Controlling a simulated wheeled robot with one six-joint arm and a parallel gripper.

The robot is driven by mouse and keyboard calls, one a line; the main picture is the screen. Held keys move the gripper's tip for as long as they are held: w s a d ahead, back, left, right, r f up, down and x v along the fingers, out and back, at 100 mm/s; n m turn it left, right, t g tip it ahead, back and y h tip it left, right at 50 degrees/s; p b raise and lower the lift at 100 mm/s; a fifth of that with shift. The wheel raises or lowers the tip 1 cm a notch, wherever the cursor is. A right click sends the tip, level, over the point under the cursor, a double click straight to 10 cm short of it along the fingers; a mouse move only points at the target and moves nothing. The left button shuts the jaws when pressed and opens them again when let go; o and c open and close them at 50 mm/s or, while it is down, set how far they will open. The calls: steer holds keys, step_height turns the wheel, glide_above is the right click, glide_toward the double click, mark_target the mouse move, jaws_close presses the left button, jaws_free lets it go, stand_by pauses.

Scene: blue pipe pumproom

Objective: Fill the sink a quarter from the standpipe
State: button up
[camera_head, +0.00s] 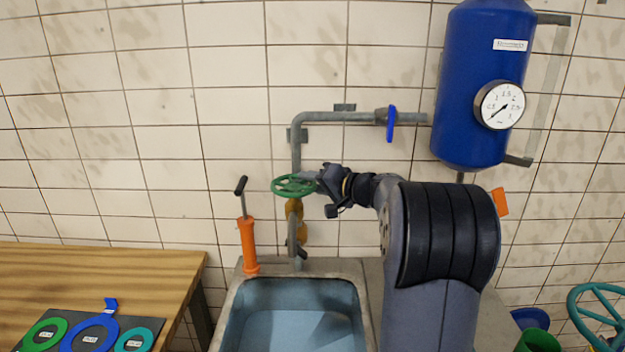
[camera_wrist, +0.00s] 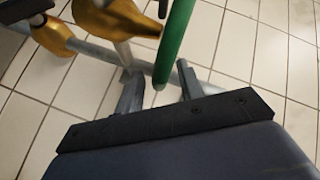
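The sink (camera_head: 232,320) stands at the bottom middle of the head view. Its basin looks pale blue inside, and I cannot tell whether water stands in it. The grey standpipe (camera_head: 297,155) rises behind it, with brass fittings (camera_head: 293,208) and a green handwheel (camera_head: 290,187). My gripper (camera_head: 318,182) is at the right side of this handwheel. In the wrist view, the green rim (camera_wrist: 175,45) lies between the two fingers of my gripper (camera_wrist: 160,85). The fingers are apart, with gaps on both sides of the rim. The spout's outlet is hard to make out.
An orange hand pump (camera_head: 248,245) stands at the sink's back left. A blue tank (camera_head: 478,60) with a gauge (camera_head: 499,105) hangs at right. A blue lever (camera_head: 391,122) sits on the upper pipe. A wooden table (camera_head: 120,275) with coloured rings is at left; a teal wheel (camera_head: 577,318) is at right.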

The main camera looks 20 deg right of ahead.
steer(key=shift+w, duration=0.1)
steer(key=shift+c, duration=0.6)
steer(key=shift+f, duration=0.1)
jaws_close()
steer(key=shift+f+b, duration=0.15)
steer(key=shift+b, duration=0.25)
